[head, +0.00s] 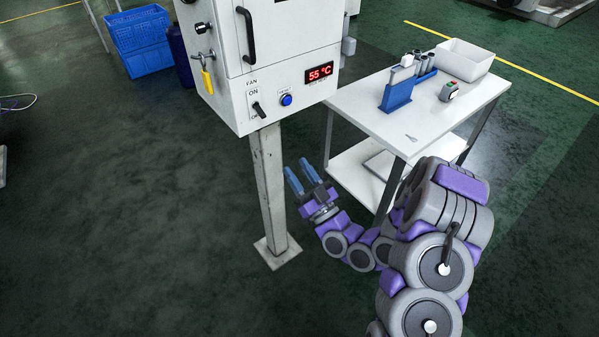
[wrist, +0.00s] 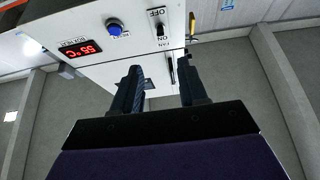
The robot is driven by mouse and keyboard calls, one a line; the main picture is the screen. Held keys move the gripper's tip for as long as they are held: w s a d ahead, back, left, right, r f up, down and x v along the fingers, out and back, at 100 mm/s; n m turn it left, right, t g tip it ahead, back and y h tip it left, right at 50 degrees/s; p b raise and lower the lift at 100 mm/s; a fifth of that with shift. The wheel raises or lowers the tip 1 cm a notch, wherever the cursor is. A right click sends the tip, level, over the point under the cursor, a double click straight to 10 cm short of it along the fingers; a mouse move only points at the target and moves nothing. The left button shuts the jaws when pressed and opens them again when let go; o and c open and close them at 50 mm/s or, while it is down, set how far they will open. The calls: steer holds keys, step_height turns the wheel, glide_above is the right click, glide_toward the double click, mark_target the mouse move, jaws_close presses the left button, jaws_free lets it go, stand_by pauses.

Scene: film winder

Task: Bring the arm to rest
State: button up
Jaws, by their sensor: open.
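My gripper (head: 304,179) is open and empty in the head view. Its two blue fingers point up and to the left, in the air beside the cabinet's post, below the cabinet and left of the white table. My purple and grey arm reaches to it from the lower right. In the wrist view my gripper (wrist: 160,88) shows its two fingers apart, with nothing between them. The white cabinet (wrist: 100,60) is seen upside down beyond the fingers.
The white cabinet (head: 270,55) stands on a post (head: 269,190) and has a 55 °C display, a blue button and a fan switch. The white table (head: 365,110) holds a blue rack (head: 397,95) and a white bin (head: 464,60). Blue crates (head: 140,40) stand behind.

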stand_by(0.8)
step_height(320, 180, down, 6)
steer(key=w+n+g+h, duration=0.3)
steer(key=n+g+h, duration=0.1)
steer(key=g, duration=0.4)
steer(key=s+d+r+m+g+h, duration=0.3)
steer(key=s+d+m+g+h, duration=0.15)
steer(key=s+d+h, duration=0.55)
steer(key=s+r+m+g, duration=0.2)
steer(key=s+r+g, duration=0.1)
steer(key=s, duration=0.7)
steer(key=s+r+m+g, duration=0.2)
steer(key=s+g, duration=0.1)
steer(key=s, duration=0.7)
steer(key=s+r+m+g, duration=0.2)
steer(key=s+r+g, duration=0.1)
steer(key=s, duration=0.7)
steer(key=shift+d+r+y, duration=0.25)
steer(key=shift+r+y, duration=0.05)
steer(key=shift+y, duration=0.1)
